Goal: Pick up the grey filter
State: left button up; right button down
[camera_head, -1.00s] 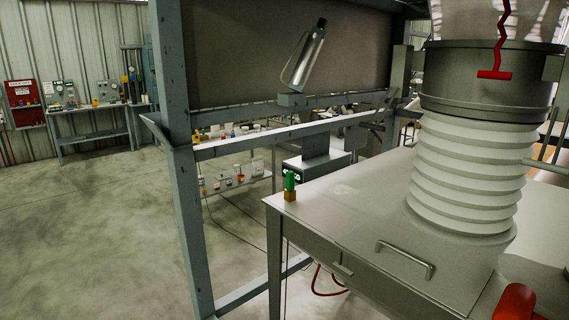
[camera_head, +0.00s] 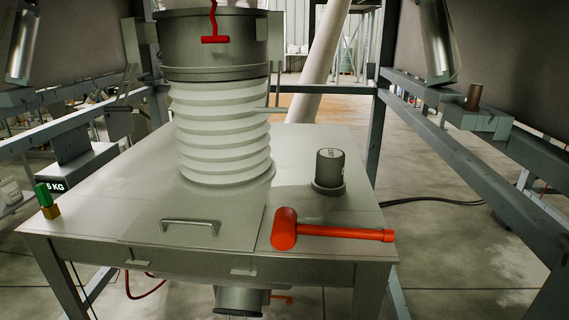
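A dark grey upright cylinder with a flanged base (camera_head: 330,170), which looks like the grey filter, stands on the metal table (camera_head: 310,222) to the right of the white bellows. Its top carries a small light label too small to read. Nothing touches it. Neither of my grippers is in view.
A red mallet (camera_head: 330,232) lies at the table's front right, in front of the cylinder. White bellows (camera_head: 222,130) rise mid-table under a metal collar (camera_head: 215,45). A green and yellow item (camera_head: 46,200) sits at the left corner. Frame posts (camera_head: 378,130) flank the table.

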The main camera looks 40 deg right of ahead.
aim_at(330, 168)
jog(key=z, duration=1.7)
